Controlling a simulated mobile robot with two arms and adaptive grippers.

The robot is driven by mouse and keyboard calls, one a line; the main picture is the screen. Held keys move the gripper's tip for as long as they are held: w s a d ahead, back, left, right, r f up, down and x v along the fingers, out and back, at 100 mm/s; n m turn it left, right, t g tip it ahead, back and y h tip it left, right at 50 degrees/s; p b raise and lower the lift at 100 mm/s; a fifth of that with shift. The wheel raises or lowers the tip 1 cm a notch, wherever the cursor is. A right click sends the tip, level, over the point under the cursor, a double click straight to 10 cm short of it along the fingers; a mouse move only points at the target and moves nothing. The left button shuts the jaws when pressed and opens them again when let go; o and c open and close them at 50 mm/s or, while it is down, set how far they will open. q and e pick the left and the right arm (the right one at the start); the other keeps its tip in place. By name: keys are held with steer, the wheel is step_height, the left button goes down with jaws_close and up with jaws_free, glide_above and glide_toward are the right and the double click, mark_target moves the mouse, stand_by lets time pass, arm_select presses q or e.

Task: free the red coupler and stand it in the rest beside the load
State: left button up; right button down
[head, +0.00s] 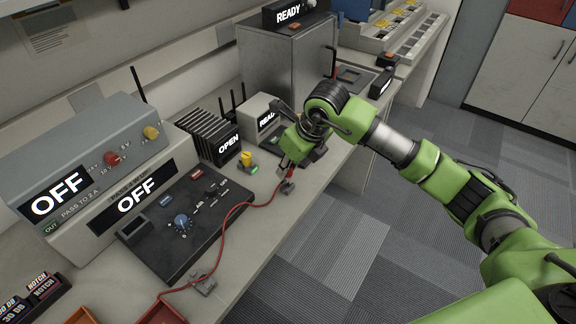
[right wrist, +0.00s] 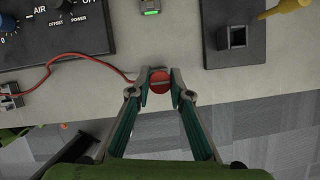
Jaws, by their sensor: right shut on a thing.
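My right gripper (right wrist: 160,84) is shut on the red coupler (right wrist: 159,80), whose round red end shows between the fingertips over the front strip of the bench. A red cable (right wrist: 85,57) runs left from it. In the head view the right gripper (head: 288,184) is low at the bench's front edge; the coupler is hardly visible there. The finned black load (head: 207,136) marked OPEN stands behind it. A black block with a square socket (right wrist: 237,37) lies up and to the right in the wrist view; I cannot tell if it is the rest. My left gripper is not in view.
A yellow piece (head: 247,159) stands behind the gripper, near a small green light (head: 254,170). The black control panel (head: 180,225) and grey boxes marked OFF (head: 130,200) fill the left. A small clip (head: 203,285) sits along the cable. Open floor lies beyond the bench edge.

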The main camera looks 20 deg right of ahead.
steer(key=shift+b, duration=0.35)
stand_by(0.8)
steer(key=shift+f+b, duration=1.45)
steer(key=shift+f, duration=0.15)
steer(key=shift+f, duration=0.1)
steer(key=shift+f, duration=0.2)
steer(key=c, duration=1.8)
jaws_free()
